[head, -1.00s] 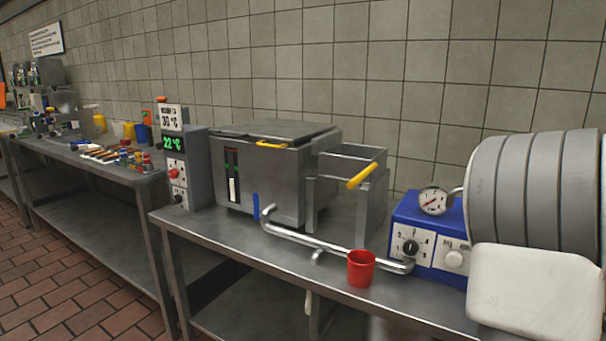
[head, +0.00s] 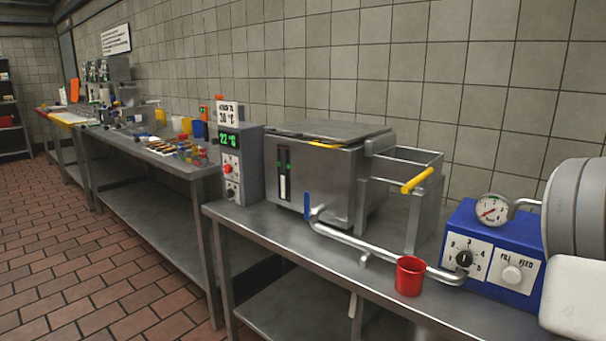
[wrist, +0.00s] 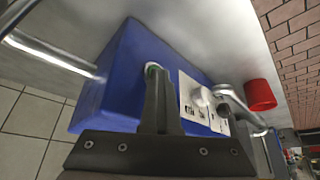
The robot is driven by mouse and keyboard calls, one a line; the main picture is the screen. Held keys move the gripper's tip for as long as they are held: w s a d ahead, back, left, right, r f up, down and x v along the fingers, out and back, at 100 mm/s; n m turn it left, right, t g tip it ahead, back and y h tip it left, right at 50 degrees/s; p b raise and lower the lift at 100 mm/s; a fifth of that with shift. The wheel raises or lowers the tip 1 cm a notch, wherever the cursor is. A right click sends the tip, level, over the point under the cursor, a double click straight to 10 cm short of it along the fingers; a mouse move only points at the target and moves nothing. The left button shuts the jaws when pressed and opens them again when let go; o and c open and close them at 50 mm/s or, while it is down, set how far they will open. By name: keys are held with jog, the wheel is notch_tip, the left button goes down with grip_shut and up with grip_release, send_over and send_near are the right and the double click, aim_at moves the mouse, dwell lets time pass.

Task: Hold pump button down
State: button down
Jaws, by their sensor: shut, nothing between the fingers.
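A blue pump box (head: 487,252) stands at the right end of the steel table. Its front panel carries a black numbered dial (head: 464,259) and a round white button (head: 512,274) under the label "FILL FEED". A pressure gauge (head: 492,209) sits on top. In the wrist view the blue box (wrist: 120,85) fills the middle, with its white panel beside the fingers. My gripper (wrist: 156,74) is shut and empty, its dark fingers in front of the box. I cannot tell whether the fingertips touch it. The gripper is not seen in the head view.
A red cup (head: 410,275) stands near the table's front edge, by a bent metal pipe (head: 385,255). The tiled floor (head: 80,270) at left is clear.

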jog(key=shift+s+a, duration=0.7)
jog(key=shift+s, duration=0.25)
jog(key=shift+s+a, duration=0.7)
jog(key=shift+s, duration=0.2)
jog(key=s+a+r+y, duration=0.1)
jog(key=s+a+r, duration=0.1)
jog(key=a, duration=0.8)
jog(key=s+a+r+y, duration=0.1)
jog(key=s+a+r, duration=0.1)
jog(key=a, duration=0.9)
jog(key=s+a+f+h, duration=0.2)
jog(key=s+a, duration=1)
jog(key=a, duration=0.1)
notch_tip(320, 180, up, 29)
jog(key=p, duration=2.8)
jog(key=shift+d+f+p, duration=0.2)
jog(key=shift+p, duration=0.1)
